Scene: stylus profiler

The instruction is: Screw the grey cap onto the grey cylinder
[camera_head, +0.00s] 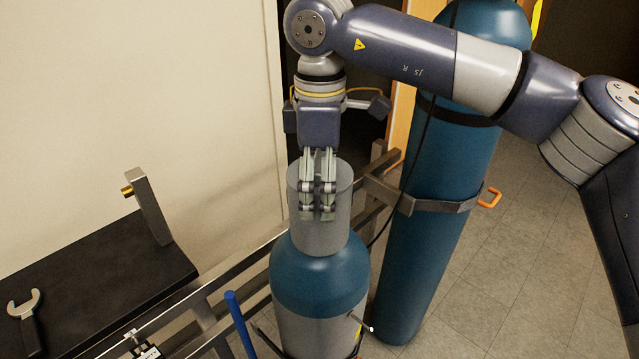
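The grey cylinder (310,325) stands upright at the lower middle, with a blue shoulder (322,272). The grey cap (320,237) is upright over its top, and its lower edge meets the blue shoulder in the picture; the neck and thread are hidden. My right gripper (318,213) points straight down from above, its finger parts in front of the cap's near side. Whatever lies behind the cap is hidden, so I cannot tell whether the gripper is closed on it. My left gripper is not in view.
A taller blue cylinder (440,190) stands behind to the right, strapped to a metal rack (385,185). A black bench (100,285) with a wrench (25,308) and an upright post (150,210) is at the left. Tiled floor (530,250) is clear at the right.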

